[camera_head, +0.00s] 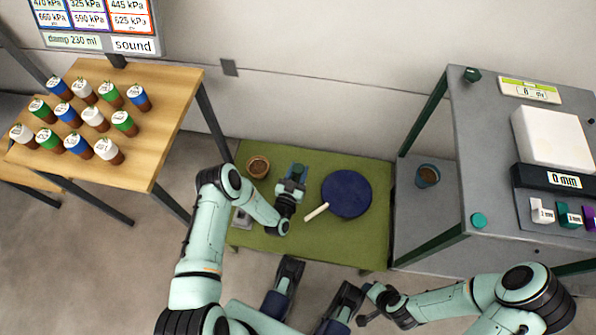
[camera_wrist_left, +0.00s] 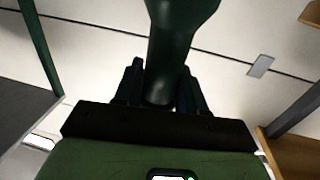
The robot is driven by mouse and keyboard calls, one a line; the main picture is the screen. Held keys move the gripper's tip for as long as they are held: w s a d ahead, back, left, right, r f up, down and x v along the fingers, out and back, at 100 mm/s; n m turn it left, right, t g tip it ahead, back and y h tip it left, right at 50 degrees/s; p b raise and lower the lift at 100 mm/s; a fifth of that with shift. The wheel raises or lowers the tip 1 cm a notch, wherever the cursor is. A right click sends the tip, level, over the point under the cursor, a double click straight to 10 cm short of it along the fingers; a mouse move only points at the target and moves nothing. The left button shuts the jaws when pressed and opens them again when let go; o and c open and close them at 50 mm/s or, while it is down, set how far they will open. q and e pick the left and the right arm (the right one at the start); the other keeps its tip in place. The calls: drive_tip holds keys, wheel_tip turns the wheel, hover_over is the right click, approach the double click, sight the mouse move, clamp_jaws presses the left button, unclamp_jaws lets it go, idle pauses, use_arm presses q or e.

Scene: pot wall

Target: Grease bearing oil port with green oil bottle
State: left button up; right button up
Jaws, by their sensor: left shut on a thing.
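My left gripper (camera_head: 292,186) is above the green table and shut on a dark green bottle-like thing (camera_head: 298,171). In the left wrist view this thing (camera_wrist_left: 172,45) stands between the two dark fingers (camera_wrist_left: 158,92), wider at the top of the picture. The gripper and arm hide part of it in the head view. My right gripper (camera_head: 368,304) is low at the front, empty, with its fingers apart. I cannot make out a bearing or its oil port.
The green table (camera_head: 335,245) carries a brown pot (camera_head: 258,167), a dark blue disc (camera_head: 346,194) and a pale stick (camera_head: 317,211). A wooden table (camera_head: 165,120) at left holds several labelled jars.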

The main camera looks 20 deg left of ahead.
use_arm(q)
drive_tip(key=shift+r+p, duration=2.7)
drive_tip(key=shift+r, duration=1.05)
